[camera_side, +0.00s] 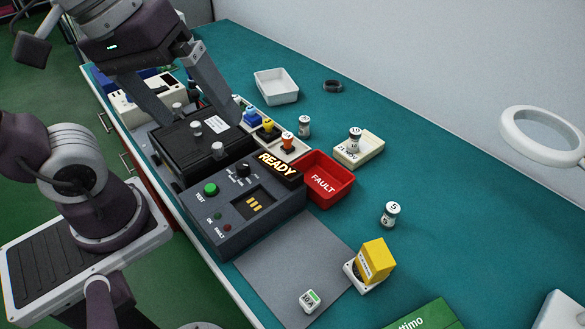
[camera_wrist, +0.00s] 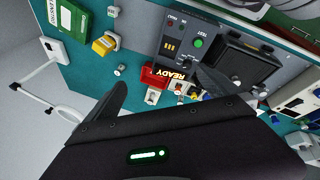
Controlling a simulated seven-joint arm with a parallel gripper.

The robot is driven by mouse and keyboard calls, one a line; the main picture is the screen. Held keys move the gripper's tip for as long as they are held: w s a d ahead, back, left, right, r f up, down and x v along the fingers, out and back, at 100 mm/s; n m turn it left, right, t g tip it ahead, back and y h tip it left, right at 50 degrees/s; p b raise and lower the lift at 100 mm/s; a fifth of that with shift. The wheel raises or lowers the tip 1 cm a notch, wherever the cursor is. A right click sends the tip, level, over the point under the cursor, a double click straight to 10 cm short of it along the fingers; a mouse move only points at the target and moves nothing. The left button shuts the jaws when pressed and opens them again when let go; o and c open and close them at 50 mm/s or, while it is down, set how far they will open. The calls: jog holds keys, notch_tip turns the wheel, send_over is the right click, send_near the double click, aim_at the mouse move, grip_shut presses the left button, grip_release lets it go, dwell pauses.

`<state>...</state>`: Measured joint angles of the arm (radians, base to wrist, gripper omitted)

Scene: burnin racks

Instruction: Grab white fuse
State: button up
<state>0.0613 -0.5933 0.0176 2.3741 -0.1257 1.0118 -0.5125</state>
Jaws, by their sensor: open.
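Several small white cylinders that look like fuses are in the side view. One marked 5 (camera_side: 390,215) stands alone on the right of the mat, one (camera_side: 304,126) stands behind the colored pieces, and one (camera_side: 354,140) stands on a cream block (camera_side: 365,150). A small white piece with a green top (camera_side: 311,300), marked 10 A, lies on the grey sheet. I cannot tell which one the task means. My gripper (camera_side: 197,117) is open and appears empty above the black box. It also shows in the wrist view (camera_wrist: 161,77), fingers spread.
A tester (camera_side: 230,233) lit READY stands beside a red FAULT tray (camera_side: 334,192). A pale holder (camera_side: 297,156) carries blue, yellow and orange pieces. A yellow block (camera_side: 375,262), white tray (camera_side: 277,87) and black ring (camera_side: 333,86) are around. The mat's right side is mostly clear.

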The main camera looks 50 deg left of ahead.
jog(key=a+m, duration=0.1)
jog(key=a+f+m+t+y, duration=0.1)
jog(key=m, duration=0.1)
jog(key=s+m, duration=0.1)
jog(key=m, duration=0.1)
jog(key=shift+a+f, duration=0.2)
jog(key=shift+a, duration=0.2)
jog(key=shift+c, duration=0.2)
jog(key=shift+a+f+m+t+y, duration=0.2)
jog(key=shift+m+t+y, duration=0.1)
jog(key=shift+m, duration=0.2)
jog(key=c, duration=1.1)
jog(key=shift+r, duration=0.1)
jog(key=m+g+h, duration=0.2)
jog(key=m+g, duration=0.4)
jog(key=m, duration=1.2)
send_over(310, 299)
jog(key=a, duration=0.2)
notch_tip(310, 299, down, 16)
jog(key=f, duration=0.2)
jog(key=d+f, duration=0.1)
jog(key=f, duration=0.4)
jog(key=shift+d+f, duration=0.15)
jog(key=shift+d, duration=0.25)
